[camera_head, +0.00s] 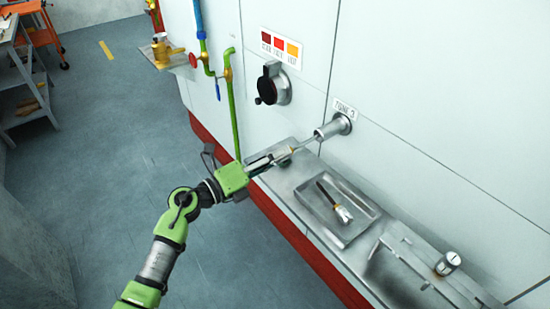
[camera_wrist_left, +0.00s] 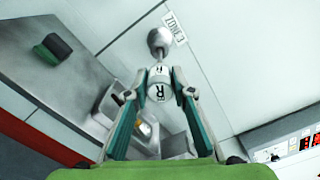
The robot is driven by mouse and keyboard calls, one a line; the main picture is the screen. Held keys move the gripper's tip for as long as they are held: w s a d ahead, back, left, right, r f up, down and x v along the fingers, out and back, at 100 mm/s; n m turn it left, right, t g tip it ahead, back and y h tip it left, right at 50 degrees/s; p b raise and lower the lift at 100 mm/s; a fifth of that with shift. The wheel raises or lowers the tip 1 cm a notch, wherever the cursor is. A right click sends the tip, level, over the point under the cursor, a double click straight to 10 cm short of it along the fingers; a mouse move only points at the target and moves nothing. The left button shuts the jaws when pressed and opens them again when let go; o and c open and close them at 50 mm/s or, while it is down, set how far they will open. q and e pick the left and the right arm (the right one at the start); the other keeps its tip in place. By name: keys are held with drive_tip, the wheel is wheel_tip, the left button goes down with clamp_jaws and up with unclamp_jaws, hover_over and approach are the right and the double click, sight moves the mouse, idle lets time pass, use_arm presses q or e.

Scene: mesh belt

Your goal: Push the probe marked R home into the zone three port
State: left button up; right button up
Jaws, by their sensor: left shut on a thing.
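The zone three port (camera_head: 334,127) is a grey metal tube sticking out of the white wall, under a "ZONE 3" label; it also shows in the left wrist view (camera_wrist_left: 158,38). My left gripper (camera_head: 283,155) is shut on the probe marked R (camera_wrist_left: 158,92), a whitish cylinder with black R letters between the fingers. In the head view the probe's thin rod (camera_head: 307,143) reaches to the port's mouth and lines up with it roughly. Whether the tip is inside or just before the mouth I cannot tell. The right gripper is not in view.
A metal ledge runs along the wall below, with a tray (camera_head: 314,219) holding a dark-handled tool (camera_head: 333,201). A metal stand with a short cylinder (camera_head: 447,263) is at right.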

sight(303, 144)
use_arm(q)
drive_tip(key=shift+x, duration=1.7)
drive_tip(key=shift+b+x, duration=0.9)
drive_tip(key=shift+x, duration=1.75)
drive_tip(key=o, duration=1.1)
drive_tip(key=shift+d, duration=0.1)
drive_tip(key=v, duration=1.2)
